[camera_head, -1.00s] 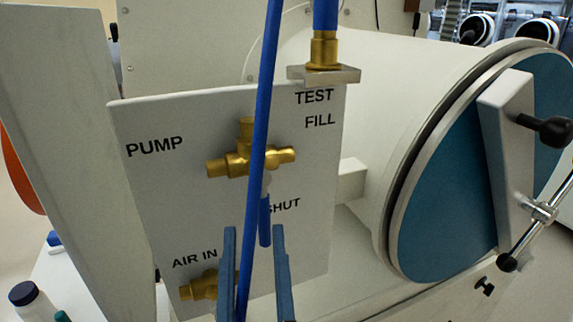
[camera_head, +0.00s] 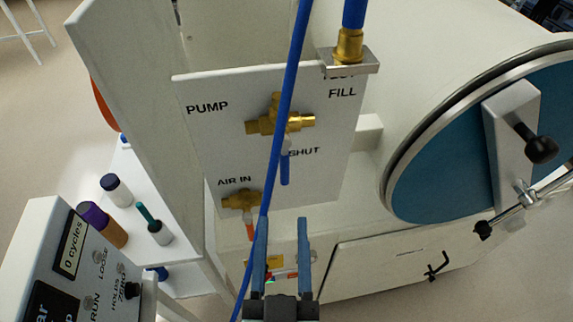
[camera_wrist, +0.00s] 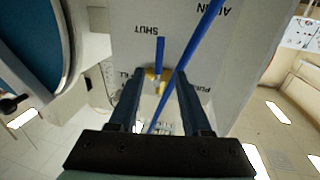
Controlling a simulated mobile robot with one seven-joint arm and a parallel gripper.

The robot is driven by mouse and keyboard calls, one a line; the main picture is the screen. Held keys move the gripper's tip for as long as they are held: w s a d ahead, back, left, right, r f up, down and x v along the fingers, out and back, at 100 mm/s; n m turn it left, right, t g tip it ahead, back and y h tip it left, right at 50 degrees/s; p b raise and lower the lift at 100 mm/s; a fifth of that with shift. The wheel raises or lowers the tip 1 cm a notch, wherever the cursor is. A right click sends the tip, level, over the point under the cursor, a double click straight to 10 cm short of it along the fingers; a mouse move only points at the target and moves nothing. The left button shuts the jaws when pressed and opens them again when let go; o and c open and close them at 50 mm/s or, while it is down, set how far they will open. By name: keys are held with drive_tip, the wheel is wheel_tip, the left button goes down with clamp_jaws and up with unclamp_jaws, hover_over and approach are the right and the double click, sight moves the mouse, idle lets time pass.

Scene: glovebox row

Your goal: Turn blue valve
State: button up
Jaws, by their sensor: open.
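The blue valve's brass body (camera_head: 280,122) sits on the white panel between PUMP and FILL. Its blue handle (camera_head: 284,168) hangs straight down beside the SHUT label. A blue hose crosses in front of part of the body. My gripper (camera_head: 283,220) is open and empty, its two blue fingers pointing up, just below the handle's end in the head view. In the wrist view the panel is upside down; the blue handle (camera_wrist: 160,50) and brass body show in line with the gap between my fingertips (camera_wrist: 160,75). I cannot tell the remaining distance to the panel.
The blue hose (camera_head: 290,80) runs diagonally across the panel and beside my left finger. A second brass valve (camera_head: 240,201) with an orange handle sits lower at AIR IN. A round blue door (camera_head: 440,150) is right. Bottles (camera_head: 116,190) and an instrument box (camera_head: 70,270) stand left.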

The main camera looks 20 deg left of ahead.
sight(284, 174)
drive_tip(key=p+x, duration=0.3)
drive_tip(key=x, duration=0.6)
drive_tip(key=shift+w+a+r, duration=0.1)
drive_tip(key=shift+w+r, duration=0.05)
drive_tip(key=shift+w, duration=0.25)
drive_tip(key=shift+w+a+p, duration=0.3)
drive_tip(key=shift+w+p, duration=0.05)
drive_tip(key=shift+w, duration=0.3)
clamp_jaws()
idle(0.5)
